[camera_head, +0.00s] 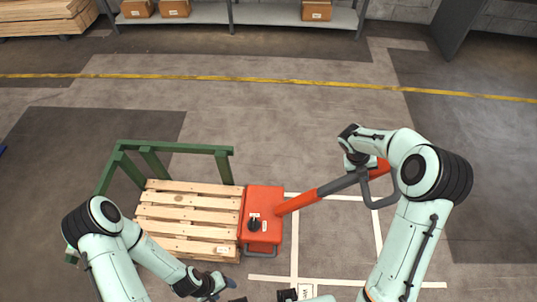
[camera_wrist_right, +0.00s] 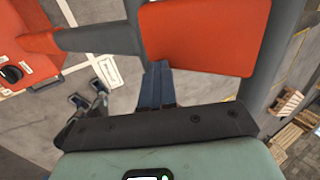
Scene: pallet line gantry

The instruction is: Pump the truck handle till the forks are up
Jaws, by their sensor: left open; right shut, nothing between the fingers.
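The red pallet truck (camera_head: 262,205) stands at the right end of a wooden pallet (camera_head: 190,215). Its forks are hidden under the pallet slats. The truck handle (camera_head: 330,187) slopes out to the right, red then dark grey, and ends in a grey loop with a red panel. In the right wrist view, the red panel (camera_wrist_right: 205,35) is close ahead. My right gripper (camera_wrist_right: 157,72) is shut and empty, its fingertips at the handle's head; I cannot tell whether they touch. My left gripper (camera_head: 228,284) is open and empty, low in front of the pallet.
A green frame (camera_head: 175,147) stands around the pallet's back and left. White floor lines (camera_head: 295,250) run by the truck. A shelf with boxes (camera_head: 230,14) is at the back, beyond a yellow line (camera_head: 240,78). The floor behind the handle is clear.

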